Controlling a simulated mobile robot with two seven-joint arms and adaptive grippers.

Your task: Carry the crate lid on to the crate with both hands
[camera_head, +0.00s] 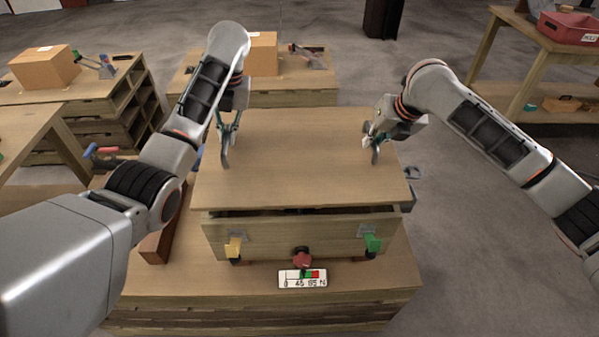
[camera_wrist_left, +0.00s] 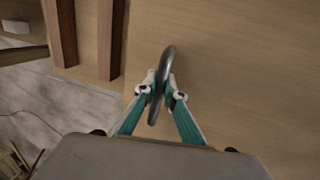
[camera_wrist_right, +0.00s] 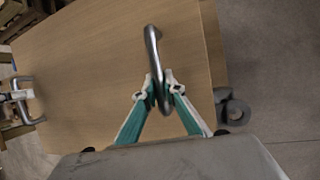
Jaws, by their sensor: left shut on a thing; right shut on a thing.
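The crate lid (camera_head: 300,160) is a flat wooden panel with a metal handle near each side. The wooden crate (camera_head: 290,237) stands below it on a workbench. The lid lies over the crate, with a dark gap showing between its front edge and the crate wall. My left gripper (camera_head: 226,145) is shut on the left handle (camera_wrist_left: 167,62). My right gripper (camera_head: 377,140) is shut on the right handle (camera_wrist_right: 152,45). The crate front has a yellow latch (camera_head: 234,246) and a green latch (camera_head: 372,243). Whether the lid touches the crate at the back is hidden.
A brown wooden bar (camera_head: 153,248) lies left of the crate. Benches with cardboard boxes (camera_head: 45,67) stand behind.

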